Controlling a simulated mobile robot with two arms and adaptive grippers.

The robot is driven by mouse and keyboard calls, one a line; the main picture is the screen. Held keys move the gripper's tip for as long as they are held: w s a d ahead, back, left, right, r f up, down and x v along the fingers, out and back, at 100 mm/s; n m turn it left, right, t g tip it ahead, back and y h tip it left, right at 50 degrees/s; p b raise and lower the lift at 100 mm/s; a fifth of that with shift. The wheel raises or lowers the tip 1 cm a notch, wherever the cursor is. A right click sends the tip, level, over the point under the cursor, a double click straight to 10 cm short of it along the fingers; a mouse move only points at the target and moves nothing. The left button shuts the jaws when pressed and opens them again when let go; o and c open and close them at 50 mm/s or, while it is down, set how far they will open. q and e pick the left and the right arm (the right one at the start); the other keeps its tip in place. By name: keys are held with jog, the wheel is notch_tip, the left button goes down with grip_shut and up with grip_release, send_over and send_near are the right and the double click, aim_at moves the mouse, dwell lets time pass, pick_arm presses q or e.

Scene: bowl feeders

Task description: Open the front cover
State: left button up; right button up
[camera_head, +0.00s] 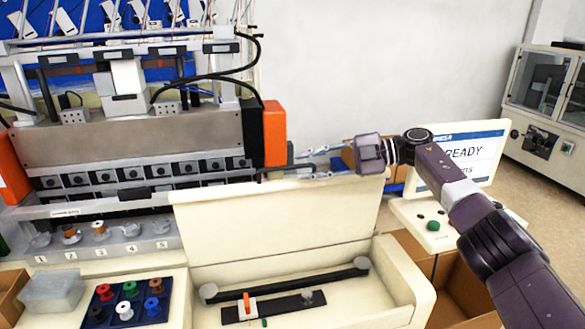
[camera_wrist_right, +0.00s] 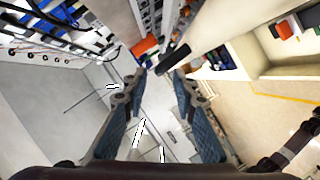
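The front cover (camera_head: 280,212) is a cream panel in the middle of the head view. It stands raised and leans back behind the open front compartment (camera_head: 405,280). A black bar and an orange-and-white part show inside that compartment. My right gripper (camera_head: 305,163) is just above the cover's top right edge; I cannot tell if it touches. In the right wrist view my right gripper (camera_wrist_right: 160,82) has its blue-padded fingers apart, with nothing held between them. My left gripper is not in view.
The machine's orange side block (camera_head: 274,133) is close left of my right gripper. The READY screen (camera_head: 465,153) and a panel with a green button (camera_head: 433,225) are at the right. Coloured spools (camera_head: 130,289) sit front left. A cardboard box (camera_head: 470,288) stands lower right.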

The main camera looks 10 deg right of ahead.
jog(key=v, duration=0.7)
jog(key=shift+d+r, duration=0.1)
jog(key=shift+d, duration=0.05)
